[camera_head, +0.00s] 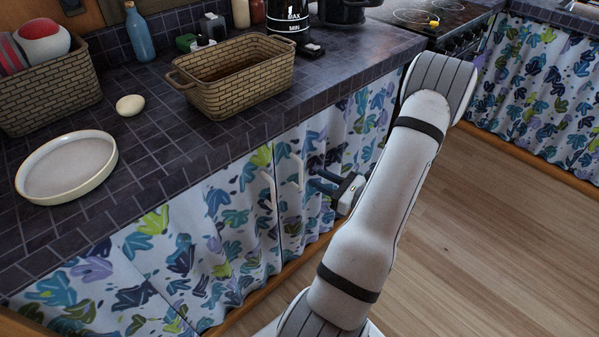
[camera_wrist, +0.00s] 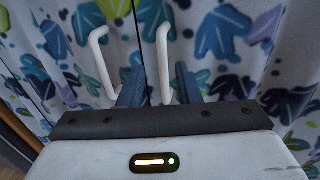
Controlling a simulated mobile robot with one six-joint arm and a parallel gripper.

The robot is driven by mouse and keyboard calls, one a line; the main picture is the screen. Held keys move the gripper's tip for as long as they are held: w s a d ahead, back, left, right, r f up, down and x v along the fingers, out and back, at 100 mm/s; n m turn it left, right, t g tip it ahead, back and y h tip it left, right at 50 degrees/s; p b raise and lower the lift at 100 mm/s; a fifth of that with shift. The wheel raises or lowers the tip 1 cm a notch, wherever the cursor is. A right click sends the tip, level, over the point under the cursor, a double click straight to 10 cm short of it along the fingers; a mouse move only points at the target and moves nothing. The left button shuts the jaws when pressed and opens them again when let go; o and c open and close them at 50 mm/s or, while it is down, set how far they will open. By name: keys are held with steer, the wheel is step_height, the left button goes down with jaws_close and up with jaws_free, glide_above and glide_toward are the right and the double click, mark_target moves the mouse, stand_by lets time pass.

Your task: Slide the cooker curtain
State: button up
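The curtain (camera_head: 340,137) hangs below the counter toward the cooker, white with blue, green and purple leaf shapes. Its white bar handle (camera_head: 298,172) is near a vertical gap between two panels. In the wrist view this right-hand handle (camera_wrist: 163,50) shows between my two dark fingers, with space on both sides. A second white handle (camera_head: 270,190), on the left panel, stands left of the fingers in the wrist view (camera_wrist: 98,55). My gripper (camera_head: 319,181) is open at the curtain front, pointing at the right handle. I cannot tell whether a finger touches it.
The tiled counter (camera_head: 180,150) above holds a wicker basket (camera_head: 240,95), a round white dish (camera_head: 58,192), an egg-like object (camera_head: 130,105) and a blue bottle (camera_head: 140,36). The cooker (camera_head: 440,20) is at the back. Wooden floor (camera_head: 500,230) is clear at right.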

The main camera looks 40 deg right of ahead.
glide_above(301, 189)
steer(key=shift+w+d, duration=0.2)
steer(key=shift+w, duration=0.15)
jaws_close()
stand_by(0.3)
steer(key=shift+f, duration=0.1)
